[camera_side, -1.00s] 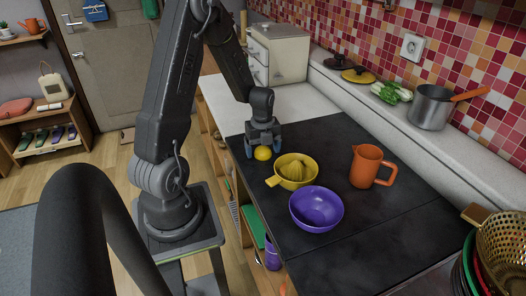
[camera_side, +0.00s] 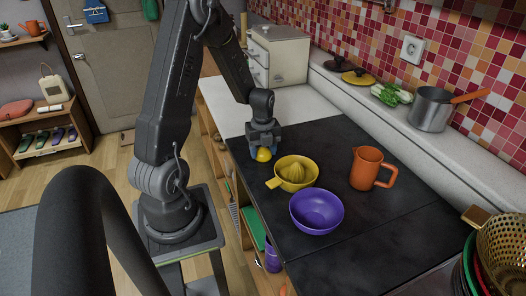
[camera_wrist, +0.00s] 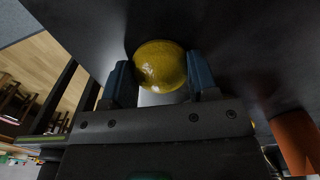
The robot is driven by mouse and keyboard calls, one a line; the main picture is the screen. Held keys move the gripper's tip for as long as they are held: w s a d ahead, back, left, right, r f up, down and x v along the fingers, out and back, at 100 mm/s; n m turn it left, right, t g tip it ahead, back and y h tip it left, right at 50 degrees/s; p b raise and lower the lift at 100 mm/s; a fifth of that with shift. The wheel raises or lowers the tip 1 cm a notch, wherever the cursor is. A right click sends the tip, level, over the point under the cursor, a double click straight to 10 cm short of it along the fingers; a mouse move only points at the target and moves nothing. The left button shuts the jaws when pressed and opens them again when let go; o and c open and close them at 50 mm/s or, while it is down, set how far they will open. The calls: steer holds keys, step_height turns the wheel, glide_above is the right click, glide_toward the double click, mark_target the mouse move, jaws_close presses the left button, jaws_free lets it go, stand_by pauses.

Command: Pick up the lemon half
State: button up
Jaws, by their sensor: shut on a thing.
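The lemon half (camera_side: 263,155) is a small yellow dome at the near left part of the dark counter. My gripper (camera_side: 264,150) is above it with its blue fingers on either side of it. In the wrist view the lemon half (camera_wrist: 161,66) sits between the two blue fingertips of my gripper (camera_wrist: 160,80), which are closed on it. The lemon half looks to be at or just above the counter; I cannot tell whether it touches.
The white worktop (camera_side: 225,100) behind is mostly clear.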

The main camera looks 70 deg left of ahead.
mark_target(261, 147)
steer(key=r, duration=0.4)
steer(key=shift+s+a+r, duration=0.2)
steer(key=shift+s+r, duration=0.05)
steer(key=shift+s, duration=0.05)
steer(key=s+a+r, duration=0.4)
steer(key=s+r, duration=0.2)
steer(key=s, duration=0.4)
steer(key=shift+a+r, duration=0.15)
steer(key=shift+a, duration=0.15)
